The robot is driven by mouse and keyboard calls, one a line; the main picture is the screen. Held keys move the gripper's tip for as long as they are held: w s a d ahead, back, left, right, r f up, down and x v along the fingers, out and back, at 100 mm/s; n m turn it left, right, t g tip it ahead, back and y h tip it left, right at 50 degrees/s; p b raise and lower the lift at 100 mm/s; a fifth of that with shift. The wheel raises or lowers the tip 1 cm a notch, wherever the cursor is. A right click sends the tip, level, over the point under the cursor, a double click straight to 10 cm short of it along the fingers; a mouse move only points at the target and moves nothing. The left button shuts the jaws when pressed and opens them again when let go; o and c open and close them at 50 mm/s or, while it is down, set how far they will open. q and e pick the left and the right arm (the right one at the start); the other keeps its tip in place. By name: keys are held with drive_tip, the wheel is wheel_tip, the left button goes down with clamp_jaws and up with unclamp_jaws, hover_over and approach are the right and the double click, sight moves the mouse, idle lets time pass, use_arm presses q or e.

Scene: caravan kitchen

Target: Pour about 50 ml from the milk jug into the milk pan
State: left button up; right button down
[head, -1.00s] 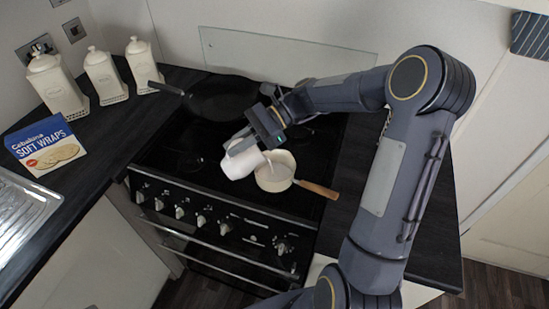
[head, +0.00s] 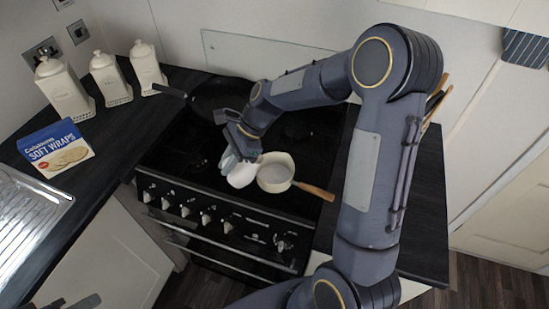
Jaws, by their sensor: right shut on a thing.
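The milk pan (head: 275,178), cream with a wooden handle (head: 314,191) pointing right, stands on the front right of the black hob. Its inside is pale grey-white; I cannot tell the milk level. The white milk jug (head: 242,175) is just left of the pan, touching or nearly touching it in the picture. My right gripper (head: 235,156) is shut on the jug from behind and above, and partly hides it. The jug looks close to the hob; whether it rests there or is fully upright is unclear. No stream shows. I do not see my left gripper.
A black frying pan (head: 219,97) sits on the back left of the hob. Cream canisters (head: 110,78) and a soft wraps box (head: 56,147) stand on the left worktop. Utensils (head: 436,103) stand behind my right arm. The oven knobs (head: 206,218) line the front.

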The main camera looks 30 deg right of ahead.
drive_tip(key=shift+a+f, duration=0.2)
drive_tip(key=shift+f, duration=0.35)
idle(1.4)
drive_tip(key=a+f+h, duration=0.5)
drive_tip(key=h, duration=0.2)
drive_tip(key=shift+w+a+f+g, duration=0.15)
drive_tip(key=shift+w+a+g, duration=0.05)
drive_tip(key=shift+a+g, duration=0.15)
idle(0.3)
idle(0.4)
